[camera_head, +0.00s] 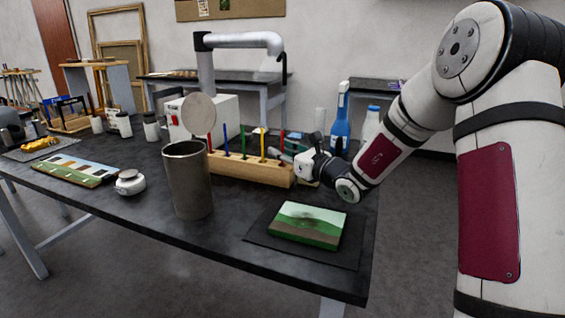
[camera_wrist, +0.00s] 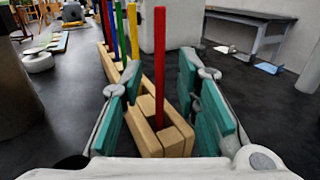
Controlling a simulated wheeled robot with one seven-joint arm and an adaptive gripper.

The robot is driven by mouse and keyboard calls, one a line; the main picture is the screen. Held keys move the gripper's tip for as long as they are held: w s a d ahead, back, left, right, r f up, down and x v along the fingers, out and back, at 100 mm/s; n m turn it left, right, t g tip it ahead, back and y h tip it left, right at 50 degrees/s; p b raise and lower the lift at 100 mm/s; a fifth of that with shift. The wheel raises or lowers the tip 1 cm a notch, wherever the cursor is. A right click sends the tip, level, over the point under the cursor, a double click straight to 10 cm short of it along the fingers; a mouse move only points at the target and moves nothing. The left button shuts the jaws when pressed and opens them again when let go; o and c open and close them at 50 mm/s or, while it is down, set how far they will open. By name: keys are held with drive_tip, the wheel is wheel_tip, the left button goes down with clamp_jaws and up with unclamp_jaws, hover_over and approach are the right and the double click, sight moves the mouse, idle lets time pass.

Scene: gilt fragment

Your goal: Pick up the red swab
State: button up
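A wooden rack (camera_head: 250,172) on the black table holds a row of upright coloured sticks. A red swab (camera_head: 283,142) stands at the rack's right end, close to my gripper (camera_head: 298,152). In the wrist view this red swab (camera_wrist: 159,70) rises from the near end of the rack (camera_wrist: 160,143), between the teal pads of my gripper (camera_wrist: 160,80). The fingers are open, with a gap on both sides of the swab. Yellow (camera_wrist: 133,32), green, blue and another red stick (camera_wrist: 110,20) stand farther along the rack.
A metal cylinder (camera_head: 190,180) stands left of the rack. A small landscape painting (camera_head: 307,224) lies on a dark mat (camera_head: 258,237) in front. A blue bottle (camera_head: 340,125) stands behind my gripper. Bare table lies between cylinder and mat.

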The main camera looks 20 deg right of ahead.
clamp_jaws()
wheel_tip(320, 180, up, 10)
drive_tip(key=shift+r+p, duration=0.1)
drive_tip(key=shift+p, duration=1.05)
